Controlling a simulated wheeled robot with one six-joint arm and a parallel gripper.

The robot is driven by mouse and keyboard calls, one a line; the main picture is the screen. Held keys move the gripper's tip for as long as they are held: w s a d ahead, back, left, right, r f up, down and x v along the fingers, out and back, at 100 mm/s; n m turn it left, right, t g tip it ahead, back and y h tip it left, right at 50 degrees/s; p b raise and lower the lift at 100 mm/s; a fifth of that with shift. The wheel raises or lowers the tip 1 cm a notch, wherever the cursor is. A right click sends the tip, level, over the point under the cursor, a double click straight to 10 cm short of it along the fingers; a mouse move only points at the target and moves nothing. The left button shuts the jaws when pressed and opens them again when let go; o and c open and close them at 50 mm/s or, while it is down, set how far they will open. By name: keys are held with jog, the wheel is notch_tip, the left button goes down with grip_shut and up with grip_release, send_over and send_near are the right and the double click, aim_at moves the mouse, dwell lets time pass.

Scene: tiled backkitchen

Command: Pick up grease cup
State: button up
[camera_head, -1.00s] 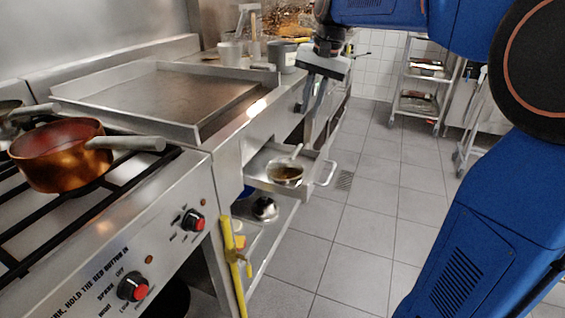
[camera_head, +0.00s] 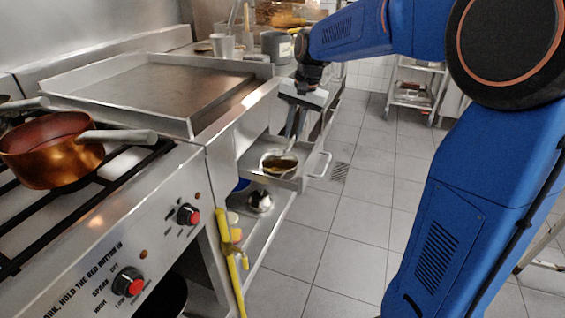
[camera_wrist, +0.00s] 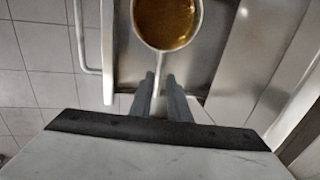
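The grease cup (camera_head: 279,163) is a small round metal cup with brown liquid inside, sitting in the open drawer below the griddle. In the wrist view the cup (camera_wrist: 165,22) is at the top, and its thin handle (camera_wrist: 158,66) points toward my gripper (camera_wrist: 160,78). In the head view my gripper (camera_head: 292,133) reaches down into the drawer just behind the cup. Its two fingers are close together, one on each side of the handle, with a narrow gap still showing. I cannot see firm contact with the handle.
The drawer (camera_head: 249,163) has a bar handle (camera_head: 323,164) on its right. The griddle (camera_head: 160,88) is at its left. A copper pan (camera_head: 50,150) stands on the stove. Open tiled floor (camera_head: 350,235) lies to the right.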

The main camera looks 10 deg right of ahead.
aim_at(291, 143)
jog(key=shift+w+a+f, duration=0.1)
jog(key=shift+a+f, duration=0.15)
jog(key=shift+f, duration=1.05)
jog(key=shift+w+a+f, duration=0.1)
jog(key=shift+a+f, duration=0.1)
jog(key=shift+f, duration=1.1)
grip_shut()
